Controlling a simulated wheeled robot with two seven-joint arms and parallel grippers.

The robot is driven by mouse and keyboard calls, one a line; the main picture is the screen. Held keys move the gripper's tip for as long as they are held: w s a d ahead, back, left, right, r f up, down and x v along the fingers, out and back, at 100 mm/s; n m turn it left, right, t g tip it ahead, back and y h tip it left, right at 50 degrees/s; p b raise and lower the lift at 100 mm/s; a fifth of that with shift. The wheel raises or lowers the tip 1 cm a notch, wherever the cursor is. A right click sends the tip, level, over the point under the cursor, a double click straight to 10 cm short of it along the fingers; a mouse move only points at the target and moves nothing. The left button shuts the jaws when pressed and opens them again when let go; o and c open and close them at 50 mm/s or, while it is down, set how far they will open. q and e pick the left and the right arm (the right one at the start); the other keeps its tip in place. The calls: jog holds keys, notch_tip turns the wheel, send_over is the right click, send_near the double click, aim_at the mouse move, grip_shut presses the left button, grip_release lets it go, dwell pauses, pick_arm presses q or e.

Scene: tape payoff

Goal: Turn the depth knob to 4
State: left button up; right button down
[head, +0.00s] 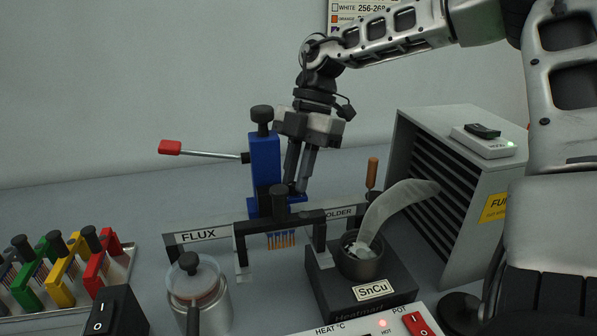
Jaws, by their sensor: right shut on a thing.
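A blue upright stand (265,160) with a black top knob and a red-tipped lever (171,147) stands at the back middle. My right gripper (298,188) reaches down from the upper right, with its fingers close together at the lower right of the stand. It is shut on a small dark part there, which I take as the depth knob; the fingers mostly hide it. No number or pointer on the knob is readable. My left gripper is out of view.
A crossbar clamp (240,250) holds a row of leads between the flux jar (198,295) and the solder pot (362,262). A grey fume unit (455,180) stands right. Colored clamps (60,285) sit on a tray at left. The back left table is clear.

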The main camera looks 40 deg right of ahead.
jog(key=shift+w+n+g+h, duration=0.15)
jog(key=shift+n+g+h, duration=0.25)
jog(key=shift+n, duration=1.1)
jog(key=c, duration=1.6)
grip_release()
